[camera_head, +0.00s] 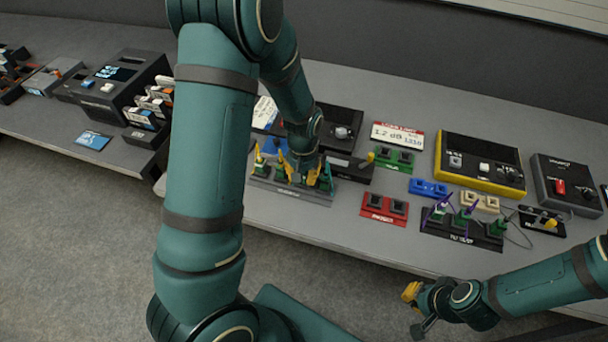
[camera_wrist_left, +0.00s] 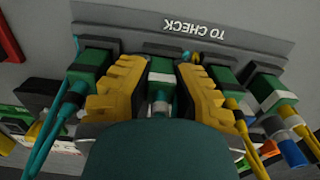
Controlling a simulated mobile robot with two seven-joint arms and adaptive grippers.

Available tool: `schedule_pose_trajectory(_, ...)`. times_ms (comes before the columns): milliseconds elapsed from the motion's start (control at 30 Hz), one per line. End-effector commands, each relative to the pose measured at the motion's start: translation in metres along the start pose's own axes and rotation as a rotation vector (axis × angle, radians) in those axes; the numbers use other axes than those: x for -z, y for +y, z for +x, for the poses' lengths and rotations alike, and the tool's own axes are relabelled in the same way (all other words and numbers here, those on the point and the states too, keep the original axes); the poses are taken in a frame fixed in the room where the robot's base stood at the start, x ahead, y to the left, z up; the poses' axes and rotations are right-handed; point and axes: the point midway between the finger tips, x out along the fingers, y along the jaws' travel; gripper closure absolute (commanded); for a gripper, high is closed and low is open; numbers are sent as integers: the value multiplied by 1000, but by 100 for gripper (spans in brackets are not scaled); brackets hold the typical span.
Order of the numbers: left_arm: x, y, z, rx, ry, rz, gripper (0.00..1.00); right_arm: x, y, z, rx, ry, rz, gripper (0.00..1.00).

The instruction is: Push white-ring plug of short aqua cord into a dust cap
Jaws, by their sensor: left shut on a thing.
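My left gripper (camera_head: 301,172) is down at the grey rack (camera_head: 290,191) marked TO CHECK, left of centre. In the left wrist view its yellow fingers (camera_wrist_left: 160,88) are shut on a green plug with a white ring (camera_wrist_left: 161,78). That plug is at the rack edge; I cannot tell whether it is still seated, and my wrist hides its lower part and cord. A green plug with aqua cord (camera_wrist_left: 90,66) stands to its left. My right gripper (camera_head: 415,305) hangs low in front of the table, away from all plugs; its jaw state is unclear. I cannot identify a dust cap for certain.
Small two-hole blocks stand to the right: red (camera_head: 384,207), green (camera_head: 394,157), blue (camera_head: 428,188) and beige (camera_head: 480,202). A dark rack (camera_head: 460,232) holds green plugs with purple cords. A yellow-edged tester (camera_head: 478,165) stands behind. Other plugs crowd the held one.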

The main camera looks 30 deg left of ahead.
Motion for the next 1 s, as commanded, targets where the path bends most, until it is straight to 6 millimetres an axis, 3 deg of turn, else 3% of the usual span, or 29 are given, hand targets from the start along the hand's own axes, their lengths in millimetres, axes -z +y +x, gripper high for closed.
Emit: schedule_pose_trajectory(1000,0,0,-39,0,1,0,100,3,-11,-30,0,0,0,100)
